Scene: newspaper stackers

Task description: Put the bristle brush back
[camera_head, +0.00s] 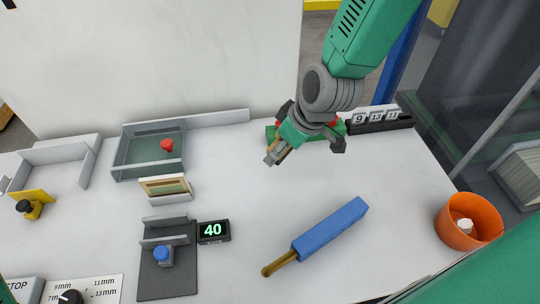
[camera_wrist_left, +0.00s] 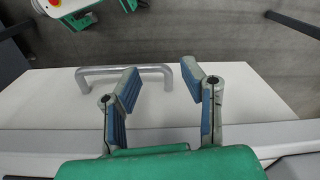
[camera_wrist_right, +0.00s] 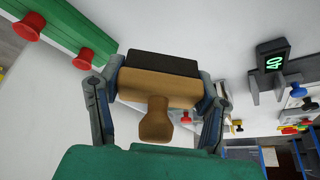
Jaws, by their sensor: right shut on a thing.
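The bristle brush (camera_wrist_right: 158,88) has a tan wooden body, a rounded wooden knob and a dark bristle block. It fills the middle of the right wrist view, between the two fingers. My right gripper (camera_wrist_right: 161,76) is shut on it. In the head view my right gripper (camera_head: 286,143) is over the back middle of the table, and only a small part of the brush (camera_head: 278,152) shows there. My left gripper (camera_wrist_left: 160,80) is open and empty in the left wrist view, by a grey bar handle (camera_wrist_left: 125,70) on a white surface. It is not seen in the head view.
A green block with red knobs (camera_wrist_right: 78,38) is beside my right gripper. A blue bar with a wooden handle (camera_head: 330,230) lies on the white table (camera_head: 240,275). An orange cup (camera_head: 470,221) is at right. A green tray (camera_head: 135,165) and a 40 display (camera_head: 213,231) are left.

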